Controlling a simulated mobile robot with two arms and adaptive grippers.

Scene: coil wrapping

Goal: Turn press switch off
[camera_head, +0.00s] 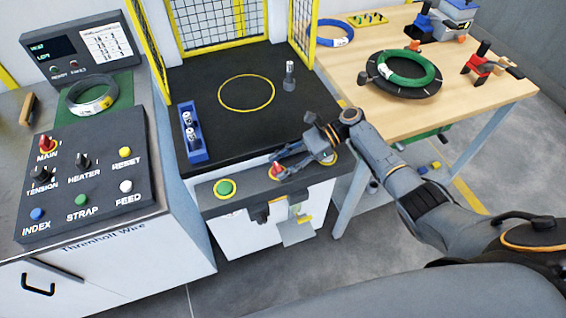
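The press (180,85) has a black top and a grey front panel. A red rotary switch (276,170) sits on that panel, to the right of a green button (225,188). My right gripper (279,168) reaches in from the right over the panel. Its fingertips are at the red switch, apart, with the red knob between them. Whether they press on the knob is too small to tell. The gripper partly hides the switch and the panel's right end. My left gripper is not in view.
A blue holder (191,142) and an upright metal pin (289,76) stand on the press top. A control box (85,177) with knobs and buttons is at left. A wooden table (440,105) with a green coil (406,69) is at right, near my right arm.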

